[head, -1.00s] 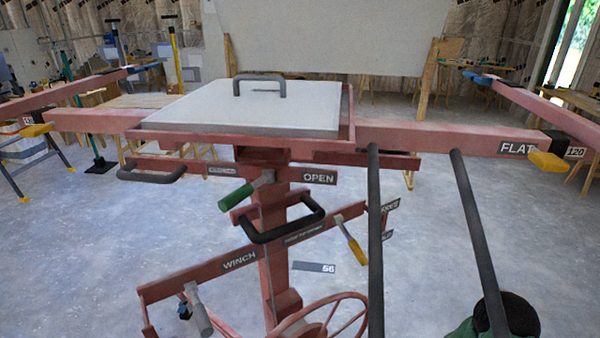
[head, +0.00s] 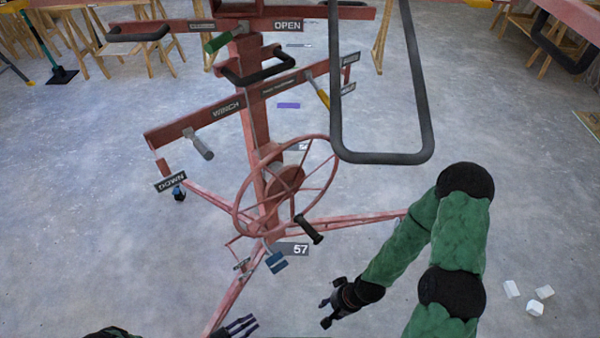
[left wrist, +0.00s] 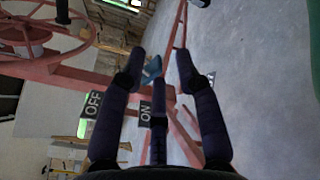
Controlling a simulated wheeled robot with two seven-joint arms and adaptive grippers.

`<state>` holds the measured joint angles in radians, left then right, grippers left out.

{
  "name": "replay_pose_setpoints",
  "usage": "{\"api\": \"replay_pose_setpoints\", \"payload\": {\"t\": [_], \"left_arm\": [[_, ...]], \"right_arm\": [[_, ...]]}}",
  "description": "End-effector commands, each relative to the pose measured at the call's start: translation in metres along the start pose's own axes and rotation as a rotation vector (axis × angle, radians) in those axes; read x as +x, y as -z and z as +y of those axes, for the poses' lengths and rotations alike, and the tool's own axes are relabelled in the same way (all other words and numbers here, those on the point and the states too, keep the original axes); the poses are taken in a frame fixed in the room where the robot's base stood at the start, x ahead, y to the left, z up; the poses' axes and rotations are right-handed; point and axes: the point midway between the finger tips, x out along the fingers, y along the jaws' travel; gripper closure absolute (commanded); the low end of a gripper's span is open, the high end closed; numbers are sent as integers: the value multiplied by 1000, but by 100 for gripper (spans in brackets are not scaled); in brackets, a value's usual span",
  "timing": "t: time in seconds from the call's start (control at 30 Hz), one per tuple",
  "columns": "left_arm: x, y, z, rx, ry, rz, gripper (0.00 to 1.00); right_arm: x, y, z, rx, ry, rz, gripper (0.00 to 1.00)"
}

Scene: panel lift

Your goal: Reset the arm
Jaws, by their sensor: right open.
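The red panel lift stands in front of me in the head view, with its mast (head: 255,130), spoked winch wheel (head: 285,185) and black wheel handle (head: 308,229). My left gripper (head: 240,327) is at the bottom edge, below the lift's base. In the left wrist view its dark fingers (left wrist: 160,65) are spread, with nothing between them. A blue pedal (head: 277,262) lies beyond them; it also shows in the left wrist view (left wrist: 151,70). My right gripper (head: 328,303) is open and empty above the floor, right of the pedal and apart from the lift.
A lift leg (head: 350,219) reaches right along the floor. A dark loop handle (head: 385,158) hangs above my right arm. White blocks (head: 535,307) lie on the floor at the lower right. The concrete floor around the lift is mostly clear.

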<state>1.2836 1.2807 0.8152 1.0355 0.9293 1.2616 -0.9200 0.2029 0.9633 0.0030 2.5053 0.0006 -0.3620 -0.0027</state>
Motion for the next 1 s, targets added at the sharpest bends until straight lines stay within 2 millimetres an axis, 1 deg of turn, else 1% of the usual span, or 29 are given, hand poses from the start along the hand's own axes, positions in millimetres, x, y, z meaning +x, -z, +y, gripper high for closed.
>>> {"api": "replay_pose_setpoints", "payload": {"t": [0.17, 0.37, 0.57, 0.67, 0.77, 0.83, 0.93, 1.0], "left_arm": [[10, -11, -4, -20, 115, -35, 67], [21, -28, -10, -40, 293, -74, 67], [28, -52, -17, -32, 550, -106, 67], [28, -68, -17, 3, 731, -110, 67], [24, -83, -12, 75, 926, -95, 67], [21, -92, -5, 145, 1047, -72, 67], [20, -103, 12, 270, 1188, -28, 67], [21, -111, 27, 375, 1263, 7, 67]], "right_arm": [[-4, 2, -2, 0, 0, 4, 58], [-10, 1, -4, 0, 0, 3, 58], [-18, 1, -7, 0, 0, 3, 58], [-25, 0, -9, 0, 0, 3, 58], [-32, 0, -12, 0, 0, 3, 58], [-37, 0, -13, 0, 0, 3, 58], [-44, 0, -16, 0, 0, 3, 58], [-48, -1, -17, 0, 0, 3, 58]]}}
